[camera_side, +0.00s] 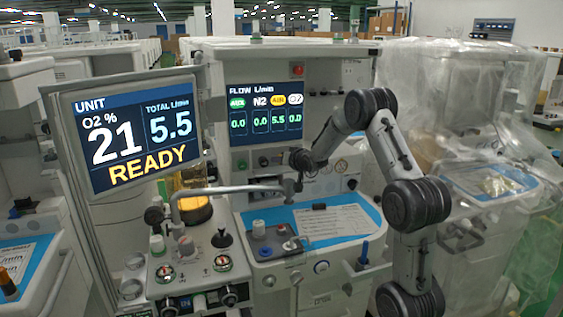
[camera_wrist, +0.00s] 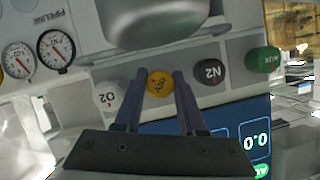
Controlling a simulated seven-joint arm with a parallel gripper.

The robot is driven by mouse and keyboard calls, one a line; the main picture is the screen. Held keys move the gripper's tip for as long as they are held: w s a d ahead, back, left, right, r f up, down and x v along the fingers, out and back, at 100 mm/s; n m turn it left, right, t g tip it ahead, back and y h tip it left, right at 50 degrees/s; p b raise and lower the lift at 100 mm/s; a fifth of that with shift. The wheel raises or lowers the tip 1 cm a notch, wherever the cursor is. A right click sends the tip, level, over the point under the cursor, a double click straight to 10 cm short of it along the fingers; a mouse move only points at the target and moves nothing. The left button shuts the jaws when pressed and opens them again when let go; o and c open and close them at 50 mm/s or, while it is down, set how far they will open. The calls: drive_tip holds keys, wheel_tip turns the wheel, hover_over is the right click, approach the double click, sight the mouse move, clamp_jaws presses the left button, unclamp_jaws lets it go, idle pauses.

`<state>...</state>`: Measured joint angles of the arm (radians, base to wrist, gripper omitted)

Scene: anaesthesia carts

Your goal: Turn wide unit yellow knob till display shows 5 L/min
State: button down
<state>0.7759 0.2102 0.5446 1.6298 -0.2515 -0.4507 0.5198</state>
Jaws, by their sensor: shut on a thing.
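The yellow AIR knob (camera_wrist: 160,84) sits between the two fingers of my gripper (camera_wrist: 159,77) in the wrist view, and the gripper is shut on it. In the side view my gripper (camera_side: 302,162) is at the front panel below the flow display, and the knob is hidden there. The flow display (camera_side: 266,108) reads 5.5 under its yellow AIR label and 0.0 in the other columns. The tilted unit monitor (camera_side: 128,132) reads O2 21 %, total 5.5 L/min and READY.
In the wrist view a white O2 knob (camera_wrist: 108,97) is left of the yellow one; a black N2 knob (camera_wrist: 208,76) and a green knob (camera_wrist: 262,60) are right. Pressure gauges (camera_wrist: 56,50) are farther left. A grey metal arm (camera_side: 232,189) extends left of my gripper.

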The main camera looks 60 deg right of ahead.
drive_tip(key=c, duration=0.5)
unclamp_jaws()
